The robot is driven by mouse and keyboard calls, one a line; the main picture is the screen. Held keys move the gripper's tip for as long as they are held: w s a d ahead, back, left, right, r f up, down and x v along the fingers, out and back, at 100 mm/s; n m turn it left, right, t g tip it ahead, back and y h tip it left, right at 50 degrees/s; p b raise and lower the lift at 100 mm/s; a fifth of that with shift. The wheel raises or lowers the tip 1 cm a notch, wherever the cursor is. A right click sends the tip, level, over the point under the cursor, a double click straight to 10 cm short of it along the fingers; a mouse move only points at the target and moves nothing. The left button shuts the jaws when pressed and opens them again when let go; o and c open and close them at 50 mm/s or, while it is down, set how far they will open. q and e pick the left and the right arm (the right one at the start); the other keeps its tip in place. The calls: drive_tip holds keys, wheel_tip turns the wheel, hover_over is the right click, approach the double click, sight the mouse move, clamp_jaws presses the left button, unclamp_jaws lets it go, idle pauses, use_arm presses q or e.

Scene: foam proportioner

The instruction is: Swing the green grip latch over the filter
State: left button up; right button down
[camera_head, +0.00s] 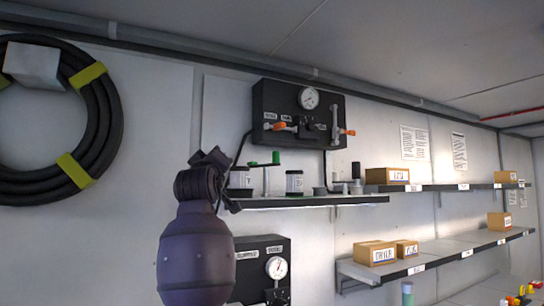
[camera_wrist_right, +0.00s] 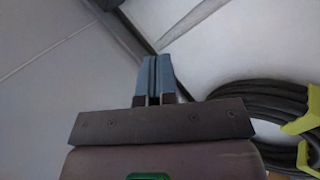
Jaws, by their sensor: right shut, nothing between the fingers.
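A green grip (camera_head: 276,157) stands at the top of a thin upright above the upper shelf; a shorter green piece (camera_head: 253,164) shows to its left. I take these as parts of the latch, but they are too small to tell apart clearly. Dark canisters with pale labels stand on either side, one at left (camera_head: 240,182) and one at right (camera_head: 294,183); I cannot tell which is the filter. My right gripper (camera_wrist_right: 157,62) is shut and empty in the right wrist view, its blue fingers together against ceiling and wall. My left gripper is not in view.
My purple arm link rises in front of the shelf's left end. A black gauge panel (camera_head: 298,112) with orange-tipped levers hangs above the shelf (camera_head: 340,200). A hose coil (camera_head: 110,130) hangs at left and shows in the right wrist view (camera_wrist_right: 262,100). Boxes (camera_head: 375,253) sit on the right shelves.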

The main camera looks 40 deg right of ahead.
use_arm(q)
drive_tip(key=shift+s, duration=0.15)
use_arm(e)
drive_tip(key=s+d+r+n+g+h, duration=0.1)
drive_tip(key=s+d+r+n+g, duration=0.2)
drive_tip(key=d+g, duration=0.3)
drive_tip(key=shift+s+d+n+g+h, duration=0.15)
drive_tip(key=shift+s+n+g+h, duration=0.55)
drive_tip(key=shift+g, duration=1.3)
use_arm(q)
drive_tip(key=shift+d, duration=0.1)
use_arm(e)
drive_tip(key=shift+s+r+m+y, duration=0.1)
drive_tip(key=shift+s+m+y, duration=0.1)
drive_tip(key=shift+m+y, duration=0.1)
